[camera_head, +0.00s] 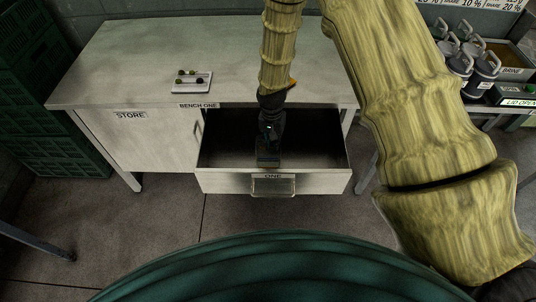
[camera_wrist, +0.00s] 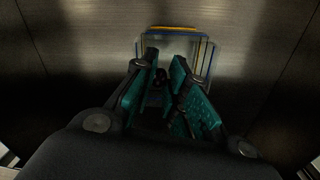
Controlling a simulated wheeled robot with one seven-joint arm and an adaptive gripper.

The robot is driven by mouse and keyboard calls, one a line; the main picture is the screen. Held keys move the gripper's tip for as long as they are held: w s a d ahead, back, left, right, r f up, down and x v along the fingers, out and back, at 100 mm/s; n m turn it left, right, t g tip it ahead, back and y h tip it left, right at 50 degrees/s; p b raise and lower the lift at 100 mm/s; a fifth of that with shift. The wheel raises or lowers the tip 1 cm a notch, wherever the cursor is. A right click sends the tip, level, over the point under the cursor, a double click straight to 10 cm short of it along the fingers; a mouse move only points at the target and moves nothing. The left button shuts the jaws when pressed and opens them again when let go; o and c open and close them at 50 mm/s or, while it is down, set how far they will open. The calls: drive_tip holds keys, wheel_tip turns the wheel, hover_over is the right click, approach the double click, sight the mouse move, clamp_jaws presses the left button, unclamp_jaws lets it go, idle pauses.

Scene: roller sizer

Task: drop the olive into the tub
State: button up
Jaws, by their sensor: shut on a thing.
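My gripper (camera_head: 268,155) reaches down into the open drawer (camera_head: 325,183) labelled ONE. In the wrist view its teal-padded fingers (camera_wrist: 162,88) are shut on a small dark thing (camera_wrist: 159,95), which looks like the olive and is mostly hidden by the fingers. A clear tub (camera_wrist: 203,57) with a yellow and blue rim stands on the drawer floor, just beyond and partly behind the fingertips. I cannot tell whether the olive is over the tub's opening. In the head view I cannot make out the tub.
On the bench top (camera_head: 130,55) a small white tray (camera_head: 205,87) bears several small round things, dark and greenish. The drawer floor around the tub looks bare. The STORE cupboard (camera_head: 150,145) is left of the drawer. Grey lidded containers (camera_head: 482,75) stand at the right.

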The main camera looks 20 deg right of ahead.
drive_tip(key=o, duration=0.7)
drive_tip(key=shift+r, duration=0.1)
wheel_tip(320, 180, up, 12)
drive_tip(key=shift+w+a+f, duration=0.1)
drive_tip(key=shift+a, duration=0.05)
idle(0.4)
